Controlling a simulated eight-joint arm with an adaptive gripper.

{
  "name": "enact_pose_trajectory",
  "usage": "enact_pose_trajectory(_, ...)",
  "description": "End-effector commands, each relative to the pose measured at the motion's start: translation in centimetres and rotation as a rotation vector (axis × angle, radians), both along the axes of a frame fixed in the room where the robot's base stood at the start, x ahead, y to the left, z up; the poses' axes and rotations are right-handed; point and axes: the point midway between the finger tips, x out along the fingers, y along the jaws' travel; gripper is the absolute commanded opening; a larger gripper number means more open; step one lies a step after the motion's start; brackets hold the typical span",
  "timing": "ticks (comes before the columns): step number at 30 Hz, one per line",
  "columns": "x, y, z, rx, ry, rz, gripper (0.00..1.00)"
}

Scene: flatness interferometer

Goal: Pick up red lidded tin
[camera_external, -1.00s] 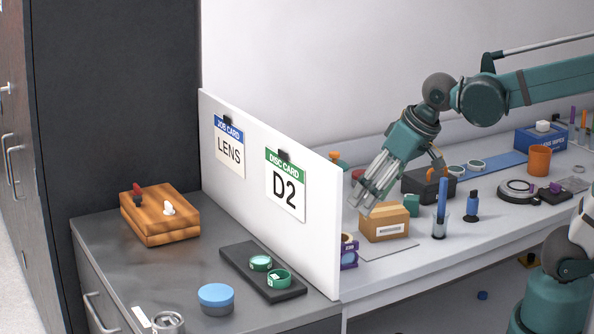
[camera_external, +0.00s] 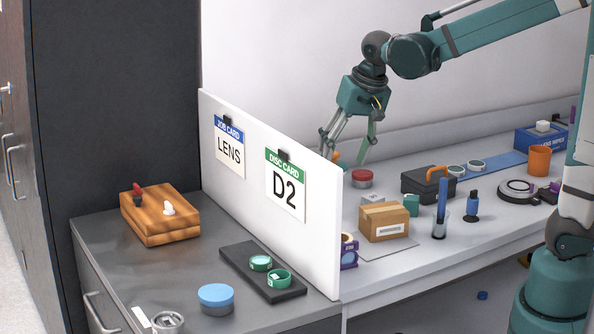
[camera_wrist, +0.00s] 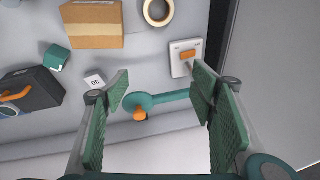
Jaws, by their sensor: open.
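My gripper (camera_external: 350,148) is open and empty, pointing down beside the white partition. In the picture it is above and slightly left of the tin, apart from it. In the wrist view, a green piece with an orange knob (camera_wrist: 139,108) shows between the open fingers of my gripper (camera_wrist: 160,88), below them.
The cardboard box (camera_external: 384,222), dark case (camera_external: 428,187) and small green cube (camera_external: 411,204) crowd the tin's front and right. The white partition (camera_external: 322,220) stands left. A tape roll (camera_wrist: 158,10) and white plate with an orange part (camera_wrist: 185,58) show in the wrist view.

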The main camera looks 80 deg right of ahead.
Motion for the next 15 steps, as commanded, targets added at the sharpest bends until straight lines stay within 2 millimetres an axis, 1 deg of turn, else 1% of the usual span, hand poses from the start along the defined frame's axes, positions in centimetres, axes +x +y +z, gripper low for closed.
enact_pose_trajectory(1, 0.5, -1.2, 0.2, 0.008, 0.007, -0.030, 0.56)
enact_pose_trajectory(9, 2.3, -6.6, -0.5, 0.053, 0.042, -0.184, 0.56)
enact_pose_trajectory(15, 3.2, -10.9, -1.4, 0.085, 0.068, -0.298, 0.56)
